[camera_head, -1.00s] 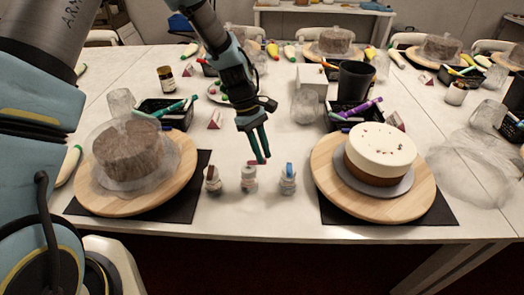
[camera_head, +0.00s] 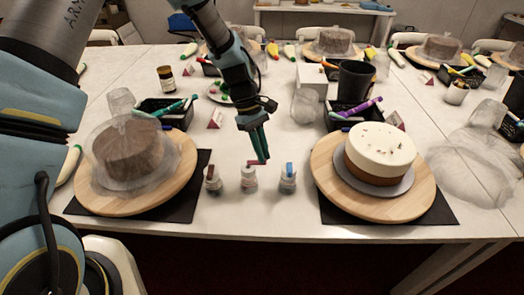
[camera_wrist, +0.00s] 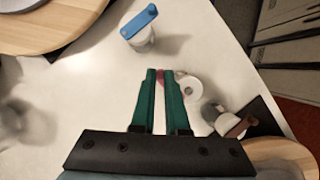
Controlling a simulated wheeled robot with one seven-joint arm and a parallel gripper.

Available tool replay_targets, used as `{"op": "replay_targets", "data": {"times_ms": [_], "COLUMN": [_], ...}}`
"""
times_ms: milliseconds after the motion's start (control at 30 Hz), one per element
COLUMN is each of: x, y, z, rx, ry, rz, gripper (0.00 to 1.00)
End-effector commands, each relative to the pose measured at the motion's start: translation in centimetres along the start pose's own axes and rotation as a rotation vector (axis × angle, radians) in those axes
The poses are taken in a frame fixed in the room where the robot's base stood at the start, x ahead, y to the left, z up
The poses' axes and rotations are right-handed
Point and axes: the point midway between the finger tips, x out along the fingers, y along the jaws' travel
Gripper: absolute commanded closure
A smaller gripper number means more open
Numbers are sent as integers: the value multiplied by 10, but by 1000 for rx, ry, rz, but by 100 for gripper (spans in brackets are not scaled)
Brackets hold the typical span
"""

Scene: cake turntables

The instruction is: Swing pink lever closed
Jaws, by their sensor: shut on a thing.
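The pink lever (camera_head: 256,162) sits on top of the middle of three small white bottles (camera_head: 249,180). It sticks out to the right in the head view. My gripper (camera_head: 263,159) reaches down from above at the bottle's right side. In the wrist view my green fingers (camera_wrist: 162,75) are close together with the pink lever (camera_wrist: 163,77) between their tips, so they are shut on it. The fingers hide part of the lever. The white bottle (camera_wrist: 191,88) shows just right of the fingertips there.
A bottle with a dark red lever (camera_head: 212,179) stands close on the left, and one with a blue lever (camera_head: 288,178) on the right. Wooden turntables (camera_head: 327,182) with cakes flank them. The white table (camera_head: 262,222) is clear in front.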

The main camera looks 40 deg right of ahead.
Motion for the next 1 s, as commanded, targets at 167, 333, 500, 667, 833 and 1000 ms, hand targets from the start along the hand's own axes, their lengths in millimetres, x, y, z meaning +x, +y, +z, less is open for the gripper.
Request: {"op": "replay_targets", "data": {"times_ms": [167, 333, 500, 667, 833, 1000], "x": [2, 4, 5, 6, 7, 7], "y": [-2, -7, -12, -18, -24, -30], "z": [4, 7, 11, 14, 15, 16], "rx": [117, 260, 410, 551, 701, 850], "ry": [0, 1, 1, 0, 0, 0], "rz": [-49, -108, -171, -229, -291, -353], "gripper": [100, 100, 100, 100, 100, 100]}}
